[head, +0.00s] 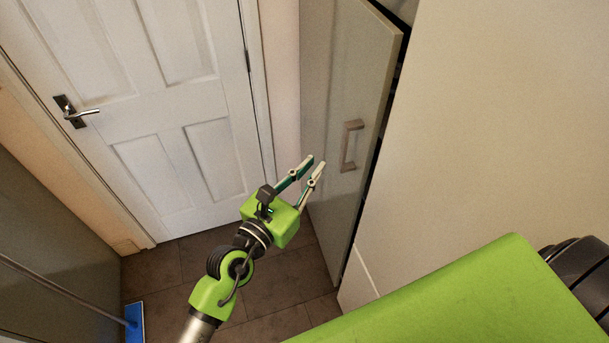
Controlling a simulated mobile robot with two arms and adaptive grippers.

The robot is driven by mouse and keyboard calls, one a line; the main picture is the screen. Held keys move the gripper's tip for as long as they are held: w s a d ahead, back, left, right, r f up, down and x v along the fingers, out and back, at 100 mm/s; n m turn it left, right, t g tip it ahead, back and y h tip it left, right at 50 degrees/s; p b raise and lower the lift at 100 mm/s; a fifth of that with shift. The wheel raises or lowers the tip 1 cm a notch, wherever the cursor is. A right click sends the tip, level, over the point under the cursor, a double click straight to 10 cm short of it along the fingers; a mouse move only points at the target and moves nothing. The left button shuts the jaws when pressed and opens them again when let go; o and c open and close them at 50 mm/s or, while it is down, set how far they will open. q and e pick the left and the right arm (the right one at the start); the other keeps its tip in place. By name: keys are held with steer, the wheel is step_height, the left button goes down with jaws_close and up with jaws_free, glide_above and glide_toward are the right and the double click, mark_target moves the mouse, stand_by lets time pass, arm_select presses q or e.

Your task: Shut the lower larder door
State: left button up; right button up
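The larder door (342,75) is a tall, narrow grey panel with a square metal handle (351,146) near its right edge. It stands ajar, with a dark gap along its right edge and a little of the dark inside showing at the top. My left gripper (316,163) is to the left of the handle in the picture, its fingers pointing up and right. I cannot tell whether a fingertip touches the door panel. My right gripper is not in view.
A plain pale panel (500,120) fills the right side. A white room door (150,90) with a lever handle (75,112) is at the left, shut.

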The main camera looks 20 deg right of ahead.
arm_select(q)
steer(key=v, duration=0.2)
steer(key=shift+s+a, duration=0.15)
steer(key=shift+a, duration=0.1)
stand_by(0.4)
